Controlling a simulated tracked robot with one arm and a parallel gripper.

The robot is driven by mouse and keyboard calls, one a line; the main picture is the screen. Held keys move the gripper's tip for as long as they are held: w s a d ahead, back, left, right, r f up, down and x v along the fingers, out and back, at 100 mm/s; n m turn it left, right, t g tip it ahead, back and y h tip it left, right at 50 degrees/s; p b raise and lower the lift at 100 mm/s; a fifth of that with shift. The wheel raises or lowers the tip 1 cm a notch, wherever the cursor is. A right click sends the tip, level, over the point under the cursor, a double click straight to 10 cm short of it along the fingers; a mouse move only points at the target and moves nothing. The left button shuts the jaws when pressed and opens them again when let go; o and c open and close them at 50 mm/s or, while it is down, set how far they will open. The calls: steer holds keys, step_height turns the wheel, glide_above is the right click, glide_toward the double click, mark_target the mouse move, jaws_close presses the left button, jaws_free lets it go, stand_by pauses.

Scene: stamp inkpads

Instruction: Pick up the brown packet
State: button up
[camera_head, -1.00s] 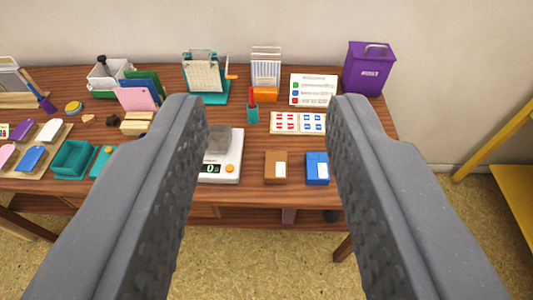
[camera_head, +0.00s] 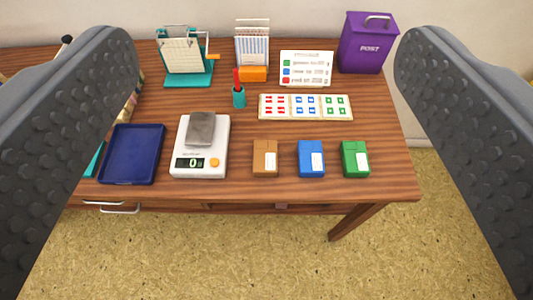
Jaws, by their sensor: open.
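The brown packet (camera_head: 265,158) is a small upright-looking box with a white label, near the front edge of the wooden table. It stands to the left of a blue packet (camera_head: 311,158) and a green packet (camera_head: 355,159). My gripper (camera_head: 262,50) is open and empty. Its two grey fingers frame the view at left and right, wide apart. The brown packet shows between them, apart from both and farther off on the table.
Left of the brown packet are a white scale (camera_head: 187,160) with a grey plate and a dark blue tray (camera_head: 117,168). Behind are a stamp sheet (camera_head: 350,112), a sign (camera_head: 307,68), a teal cup (camera_head: 239,98) and a purple post box (camera_head: 367,43). Bare table lies around the packets.

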steer(key=w+f+g+p, duration=0.1)
steer(key=w+f, duration=0.5)
steer(key=f, duration=0.4)
steer(key=w+f+p, duration=0.1)
steer(key=w+f, duration=0.6)
steer(key=f, duration=0.3)
step_height(320, 180, down, 11)
steer(key=w+p, duration=0.1)
steer(key=w, duration=0.1)
steer(key=g+p, duration=0.1)
steer(key=p, duration=0.1)
glide_toward(265, 160)
steer(key=s, duration=0.2)
steer(key=x, duration=0.5)
steer(key=r+x, duration=0.1)
steer(key=x, duration=0.2)
steer(key=shift+w+d+f, duration=0.1)
steer(key=shift+w+d, duration=0.15)
steer(key=x, duration=0.1)
steer(key=b+x, duration=0.2)
steer(key=x, duration=0.1)
steer(key=shift+a+f, duration=0.2)
steer(key=shift+a, duration=0.05)
steer(key=shift+w, duration=0.55)
steer(key=c, duration=1.2)
